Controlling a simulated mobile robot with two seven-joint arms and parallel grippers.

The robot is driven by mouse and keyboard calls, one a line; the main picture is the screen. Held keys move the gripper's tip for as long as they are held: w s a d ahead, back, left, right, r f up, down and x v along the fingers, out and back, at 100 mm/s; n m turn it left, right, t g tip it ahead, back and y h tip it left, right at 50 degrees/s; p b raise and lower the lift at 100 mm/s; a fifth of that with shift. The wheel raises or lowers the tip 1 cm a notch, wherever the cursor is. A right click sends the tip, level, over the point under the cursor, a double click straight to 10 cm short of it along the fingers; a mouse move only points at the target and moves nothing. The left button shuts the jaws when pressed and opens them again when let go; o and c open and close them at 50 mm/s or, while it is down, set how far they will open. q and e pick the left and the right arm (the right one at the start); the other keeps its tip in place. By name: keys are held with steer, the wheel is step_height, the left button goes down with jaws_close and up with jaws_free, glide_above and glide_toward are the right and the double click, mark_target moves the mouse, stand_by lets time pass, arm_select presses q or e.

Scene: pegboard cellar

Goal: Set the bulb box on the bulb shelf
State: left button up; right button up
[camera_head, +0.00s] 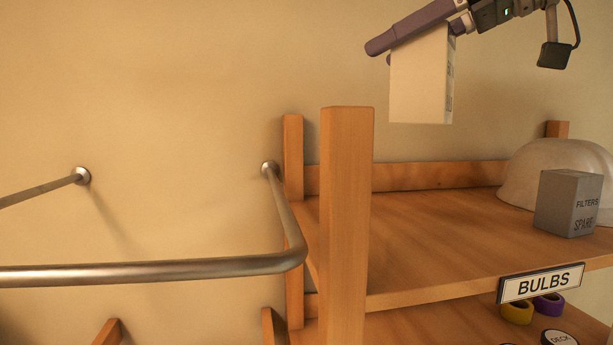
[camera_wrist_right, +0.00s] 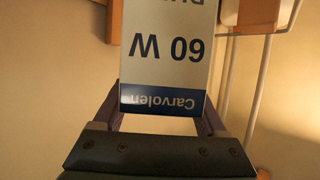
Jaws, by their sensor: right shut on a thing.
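The bulb box (camera_head: 418,82) is a pale carton held in the air above the bulb shelf, at the top of the head view. My right gripper (camera_head: 378,53) is shut on its upper part. In the right wrist view the box (camera_wrist_right: 172,45) shows "60 W" and "Carvolen" upside down between the two fingers. The bulb shelf (camera_head: 430,225) is a wooden board with a "BULBS" label (camera_head: 541,284) on its front edge. A clear gap shows between the box and the board. My left gripper is not in view.
A grey box (camera_head: 566,205) marked "FILTERS" and a white dome (camera_head: 530,180) stand on the shelf's right side. The left and middle of the board are bare. A wooden post (camera_head: 346,220) rises at its front left corner. A metal rail (camera_head: 150,272) runs left of it. Tape rolls (camera_head: 516,313) lie below.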

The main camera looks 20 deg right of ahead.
mark_target(400, 112)
step_height(400, 112, down, 8)
steer(key=shift+s+r, duration=0.15)
steer(key=shift+f+b, duration=3.8)
steer(key=shift+f, duration=0.7)
steer(key=o, duration=1.5)
steer(key=shift+r, duration=0.1)
steer(key=shift+c, duration=0.2)
steer(key=shift+r, duration=0.1)
steer(key=shift+s+d, duration=0.1)
steer(key=shift+d, duration=0.1)
steer(key=b+v, duration=0.6)
steer(key=v, duration=0.5)
steer(key=shift+s+r+b, duration=0.2)
steer(key=shift+s+b, duration=0.1)
steer(key=shift+b, duration=0.05)
